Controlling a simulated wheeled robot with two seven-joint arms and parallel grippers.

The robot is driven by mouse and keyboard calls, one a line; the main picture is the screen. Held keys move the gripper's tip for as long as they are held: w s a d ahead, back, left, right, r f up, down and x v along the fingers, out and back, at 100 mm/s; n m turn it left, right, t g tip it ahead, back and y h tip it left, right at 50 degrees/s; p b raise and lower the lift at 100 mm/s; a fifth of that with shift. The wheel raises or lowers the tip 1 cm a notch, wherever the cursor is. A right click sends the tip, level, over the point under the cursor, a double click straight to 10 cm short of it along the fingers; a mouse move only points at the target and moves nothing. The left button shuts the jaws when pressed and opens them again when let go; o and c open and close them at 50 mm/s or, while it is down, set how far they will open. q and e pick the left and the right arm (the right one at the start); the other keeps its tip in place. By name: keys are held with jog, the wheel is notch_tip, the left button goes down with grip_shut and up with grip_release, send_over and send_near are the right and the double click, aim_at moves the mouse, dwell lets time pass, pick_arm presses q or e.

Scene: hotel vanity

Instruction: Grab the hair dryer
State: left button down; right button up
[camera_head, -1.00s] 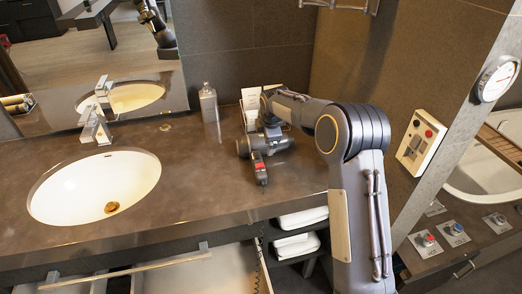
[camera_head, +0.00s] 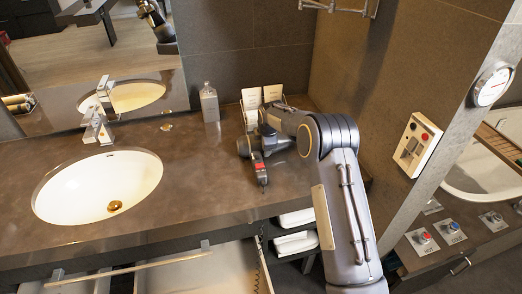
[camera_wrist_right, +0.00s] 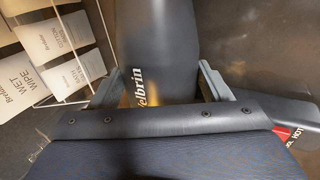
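The dark grey hair dryer (camera_head: 284,143) lies on the counter near its right end, its handle with a red switch (camera_head: 259,167) pointing toward the front edge. In the right wrist view its barrel (camera_wrist_right: 160,45), lettered "Velbrin", runs between the two fingers, and part of the handle with a red mark shows at the right. My right gripper (camera_wrist_right: 160,83) is open, its fingers wide apart on either side of the barrel; whether they touch it I cannot tell. In the head view my right forearm hides most of this gripper. My left gripper is not in view.
A wire rack with cards (camera_head: 251,112) stands right behind the dryer, close to my right gripper. A bottle (camera_head: 209,103) and the sink (camera_head: 98,186) are to the left. An open drawer (camera_head: 215,270) is below the counter. The dryer's coiled cord (camera_head: 257,265) hangs down in front.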

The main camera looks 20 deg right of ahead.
jog(key=c, duration=0.7)
jog(key=shift+r, duration=0.15)
jog(key=shift+c, duration=0.7)
